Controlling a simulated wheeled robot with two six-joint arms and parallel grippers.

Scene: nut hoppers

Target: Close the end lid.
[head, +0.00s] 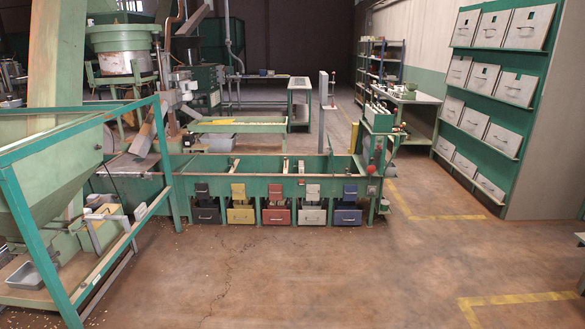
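A long green sorting trough (265,188) stands ahead in the middle of the head view, with an open top and divided compartments. Along its front are small coloured flaps above matching bins: black (206,216), yellow (240,216), red (276,217), white (312,217) and blue (348,217) at the right end. A thin green upright piece (331,163) rises at the trough's right end. I cannot tell which part is the end lid or whether it is open. Neither of my grippers is in view.
A green hopper frame (160,110) stands close on the left, with a grey tray (25,276) on its base. A green wall rack (470,72) with several grey covers is at the right. Bare floor (310,275) lies in front, with yellow lines (520,298).

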